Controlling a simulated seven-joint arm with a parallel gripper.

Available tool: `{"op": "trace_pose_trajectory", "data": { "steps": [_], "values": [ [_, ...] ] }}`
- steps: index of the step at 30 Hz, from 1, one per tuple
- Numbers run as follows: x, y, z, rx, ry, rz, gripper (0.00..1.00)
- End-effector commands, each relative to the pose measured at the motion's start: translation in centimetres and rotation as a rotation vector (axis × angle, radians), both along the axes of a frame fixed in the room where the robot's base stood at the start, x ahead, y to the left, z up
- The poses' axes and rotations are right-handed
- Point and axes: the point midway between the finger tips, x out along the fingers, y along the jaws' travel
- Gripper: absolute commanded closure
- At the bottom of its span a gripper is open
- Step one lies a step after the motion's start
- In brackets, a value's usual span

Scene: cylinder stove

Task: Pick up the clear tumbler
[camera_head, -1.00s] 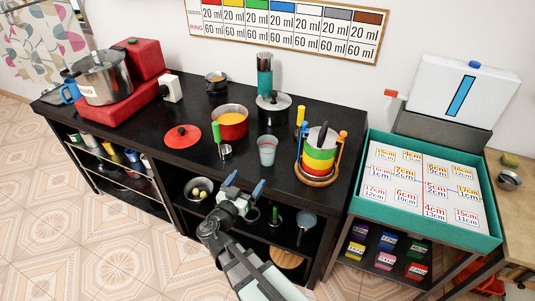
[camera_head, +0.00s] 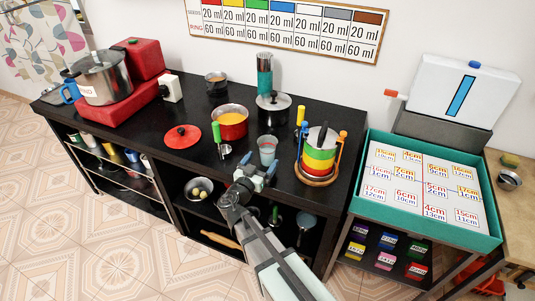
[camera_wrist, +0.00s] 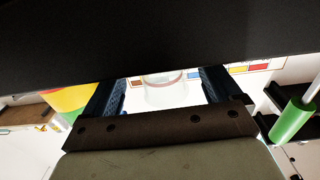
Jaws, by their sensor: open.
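The clear tumbler (camera_head: 267,146) stands upright near the front edge of the black counter, left of the striped pot stack. My gripper (camera_head: 257,171) is open, just in front of the tumbler on its near side. In the wrist view, the tumbler (camera_wrist: 165,92) appears pale and see-through in the gap between the two dark fingers of my gripper (camera_wrist: 160,95). I cannot tell whether the fingertips reach around it. Its lower part is hidden in the wrist view, and the lower front is close to my gripper in the head view.
A green-handled utensil (camera_head: 217,134) is left of the tumbler; its handle (camera_wrist: 294,120) shows right in the wrist view.

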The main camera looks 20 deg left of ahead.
Motion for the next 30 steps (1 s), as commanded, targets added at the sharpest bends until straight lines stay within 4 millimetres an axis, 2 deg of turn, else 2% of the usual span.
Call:
{"op": "trace_pose_trajectory", "data": {
  "steps": [3,7,15,30],
  "values": [
    [1.8,-0.1,-0.1,0.0,0.0,-0.001,0.09],
    [3.3,-0.1,-0.1,-0.001,0.0,-0.001,0.09],
    [3.6,-0.2,-0.1,-0.001,0.001,0.001,0.09],
    [3.6,-0.2,-0.1,-0.001,0.001,0.0,0.56]
  ]
}}
